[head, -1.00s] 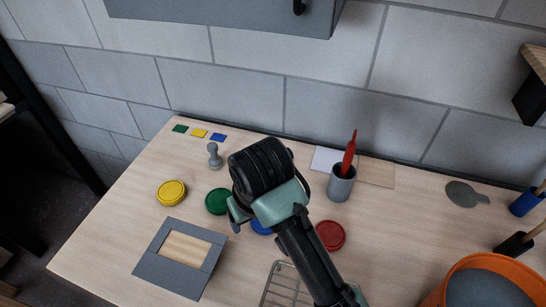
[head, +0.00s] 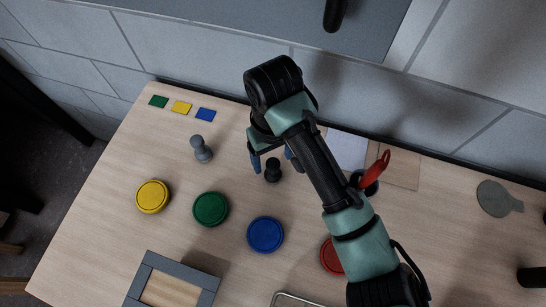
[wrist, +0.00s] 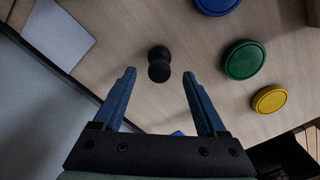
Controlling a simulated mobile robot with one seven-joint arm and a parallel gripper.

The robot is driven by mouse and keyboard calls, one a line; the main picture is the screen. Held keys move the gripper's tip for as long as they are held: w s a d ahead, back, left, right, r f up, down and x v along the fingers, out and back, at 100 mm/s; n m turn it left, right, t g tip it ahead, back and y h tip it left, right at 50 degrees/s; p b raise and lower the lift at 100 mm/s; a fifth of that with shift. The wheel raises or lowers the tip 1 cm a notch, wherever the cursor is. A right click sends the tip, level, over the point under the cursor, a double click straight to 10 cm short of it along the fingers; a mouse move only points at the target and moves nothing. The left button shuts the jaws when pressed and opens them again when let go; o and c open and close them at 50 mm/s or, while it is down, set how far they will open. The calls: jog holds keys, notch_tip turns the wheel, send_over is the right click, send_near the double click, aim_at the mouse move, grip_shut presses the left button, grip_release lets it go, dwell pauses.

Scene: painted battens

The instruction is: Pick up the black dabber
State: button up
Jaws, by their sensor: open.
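The black dabber (head: 273,170) stands on the wooden table behind the blue lid in the head view. In the wrist view the dabber (wrist: 159,64) lies just beyond the fingertips, between their lines. My gripper (wrist: 159,72) is open and empty, with blue fingers on either side of the gap. In the head view my gripper (head: 271,164) is at the dabber, with a finger to each side in the picture. I cannot tell its exact height above the table. Part of my arm covers the area right of the dabber.
A grey dabber (head: 201,149) stands to the left. Yellow (head: 153,196), green (head: 211,208), blue (head: 265,234) and red (head: 332,257) round lids lie in front. A cup with a red tool (head: 375,170) is partly behind my arm. A grey frame (head: 204,281) lies at the front.

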notch_tip(320, 180, down, 6)
jog(key=shift+r+p, duration=0.1)
jog(key=shift+p, duration=0.45)
jog(key=shift+w, duration=0.1)
grip_shut()
